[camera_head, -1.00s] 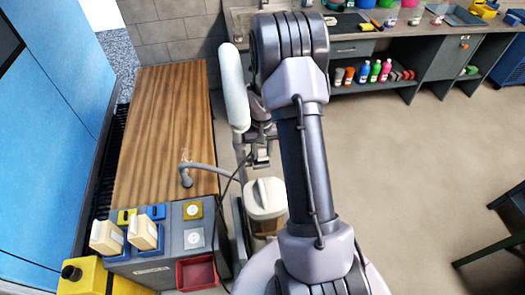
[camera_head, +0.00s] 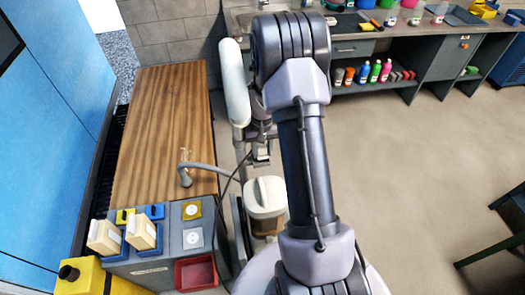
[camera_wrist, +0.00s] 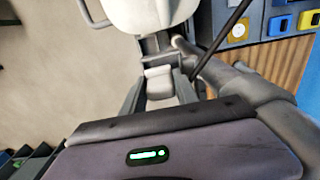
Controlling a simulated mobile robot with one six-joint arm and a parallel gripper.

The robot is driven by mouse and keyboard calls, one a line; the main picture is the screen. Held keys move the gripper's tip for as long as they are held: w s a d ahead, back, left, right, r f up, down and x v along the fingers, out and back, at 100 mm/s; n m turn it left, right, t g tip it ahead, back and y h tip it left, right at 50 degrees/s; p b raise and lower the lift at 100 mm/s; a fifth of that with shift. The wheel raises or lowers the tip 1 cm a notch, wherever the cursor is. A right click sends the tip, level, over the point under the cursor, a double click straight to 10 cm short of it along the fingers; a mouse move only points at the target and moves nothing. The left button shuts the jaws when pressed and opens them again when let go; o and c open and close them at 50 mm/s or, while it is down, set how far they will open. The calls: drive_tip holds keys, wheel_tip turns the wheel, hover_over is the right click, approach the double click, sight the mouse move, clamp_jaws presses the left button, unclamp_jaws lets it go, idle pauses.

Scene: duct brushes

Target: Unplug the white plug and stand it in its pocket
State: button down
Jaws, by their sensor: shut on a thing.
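My gripper (camera_head: 262,152) hangs over the floor beside the wooden bench, behind the white canister in the head view. In the wrist view my gripper (camera_wrist: 158,92) is shut on a pale block, which looks like the white plug (camera_wrist: 158,80). Its prongs are not visible. A dark cable runs from near the gripper down beside the grey console (camera_head: 158,268). On the console top are a yellow socket plate (camera_head: 192,210) and a pale socket plate (camera_head: 193,238), both with nothing in them. A yellow pocket (camera_head: 124,216) and a blue pocket (camera_head: 155,211) lie to their left.
Two cream blocks (camera_head: 104,237) stand in blue holders on the console. A red tray (camera_head: 195,272) is at its front. The white canister (camera_head: 265,197) and a grey bent pipe (camera_head: 205,168) are close to the gripper. The wooden bench (camera_head: 160,120) is mostly clear.

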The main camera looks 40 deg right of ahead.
drive_tip(key=shift+s+a+f, duration=0.15)
drive_tip(key=shift+s+f, duration=0.1)
drive_tip(key=shift+f, duration=0.1)
drive_tip(key=c, duration=0.9)
unclamp_jaws()
drive_tip(key=shift+s+a+f, duration=0.1)
drive_tip(key=shift+o, duration=0.2)
wheel_tip(320, 180, up, 23)
drive_tip(key=p, duration=0.7)
drive_tip(key=shift+w+d+r, duration=0.2)
drive_tip(key=shift+d, duration=0.05)
drive_tip(key=shift+f, duration=0.1)
